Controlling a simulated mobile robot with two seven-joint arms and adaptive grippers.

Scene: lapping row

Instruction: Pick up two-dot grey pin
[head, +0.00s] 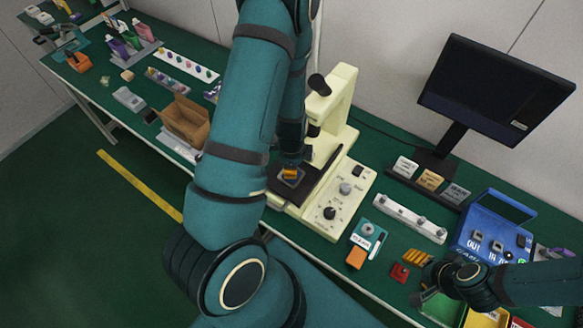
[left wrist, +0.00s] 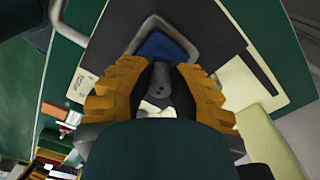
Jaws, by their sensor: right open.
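A grey pin (left wrist: 160,86) with small dark dots on its end is between the orange finger pads of my left gripper (left wrist: 162,68) in the left wrist view. The pads lie close on both sides; I cannot tell whether they press on it. Beyond the fingertips is a blue piece (left wrist: 160,46) in a grey-rimmed tray (left wrist: 146,24). In the head view my left gripper (head: 290,173) is low over the cream machine's dark plate, and the pin is hidden. My right gripper (head: 418,258) is open over the bench at the lower right.
The cream machine (head: 341,110) rises just behind my left gripper. A white rack (head: 410,218) with grey pieces, a blue carrier (head: 492,233), a red block (head: 400,272) and a teal-and-white item (head: 368,232) stand to the right. A monitor (head: 495,85) stands behind.

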